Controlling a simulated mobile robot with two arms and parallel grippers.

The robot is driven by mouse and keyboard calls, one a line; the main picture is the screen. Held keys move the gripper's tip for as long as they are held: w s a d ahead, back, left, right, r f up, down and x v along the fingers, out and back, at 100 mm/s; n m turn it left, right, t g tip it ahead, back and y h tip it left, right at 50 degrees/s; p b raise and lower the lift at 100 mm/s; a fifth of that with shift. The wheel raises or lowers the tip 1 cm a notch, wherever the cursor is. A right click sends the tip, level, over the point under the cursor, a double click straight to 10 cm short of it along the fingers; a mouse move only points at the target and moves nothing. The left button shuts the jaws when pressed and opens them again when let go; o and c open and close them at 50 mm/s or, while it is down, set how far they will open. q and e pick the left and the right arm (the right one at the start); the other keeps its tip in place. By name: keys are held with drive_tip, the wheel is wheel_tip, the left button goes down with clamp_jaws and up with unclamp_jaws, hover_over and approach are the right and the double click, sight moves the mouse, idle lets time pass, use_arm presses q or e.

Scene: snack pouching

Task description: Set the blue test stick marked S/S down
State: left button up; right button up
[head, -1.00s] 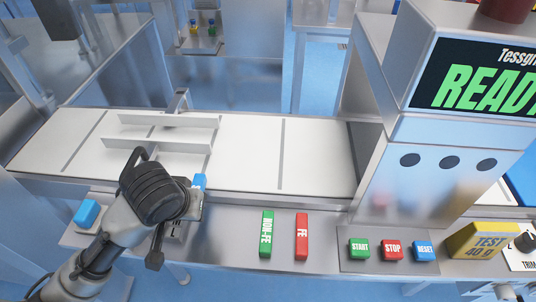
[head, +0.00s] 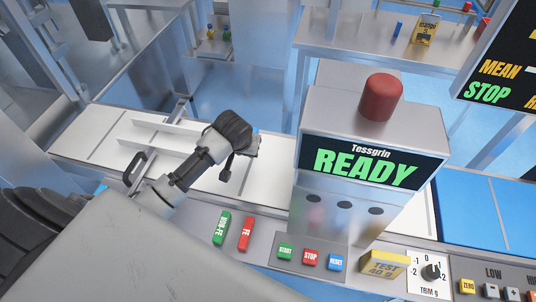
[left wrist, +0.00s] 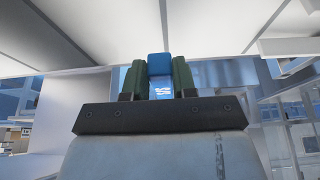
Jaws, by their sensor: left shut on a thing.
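My left gripper (head: 257,146) is over the white conveyor, just left of the Tessgrin machine (head: 370,170). In the left wrist view, its two green fingers (left wrist: 159,72) are shut on the blue test stick (left wrist: 160,64). White marking on the stick shows between the fingers, too small to read surely. In the head view the wrist hides nearly all of the stick. I cannot tell whether the stick touches the belt (head: 205,180). My right gripper is not in view.
Green NON-FE (head: 221,228) and red FE (head: 246,233) sticks lie on the front ledge. START, STOP and RESET buttons (head: 311,257) and a yellow TEST block (head: 384,264) sit right of them. White guide rails (head: 160,126) stand on the belt's left part.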

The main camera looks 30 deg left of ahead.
use_arm(q)
hover_over(249, 171)
drive_tip(key=s, duration=0.2)
drive_tip(key=f, duration=0.5)
drive_tip(key=shift+w+f, duration=0.25)
drive_tip(key=shift+f, duration=0.15)
drive_tip(key=shift+d+f, duration=0.1)
drive_tip(key=shift+f, duration=1.9)
drive_tip(key=shift+f, duration=0.2)
drive_tip(key=o, duration=0.9)
drive_tip(key=v, duration=1.2)
drive_tip(key=shift+r+p, duration=0.2)
drive_tip(key=shift+p, duration=0.15)
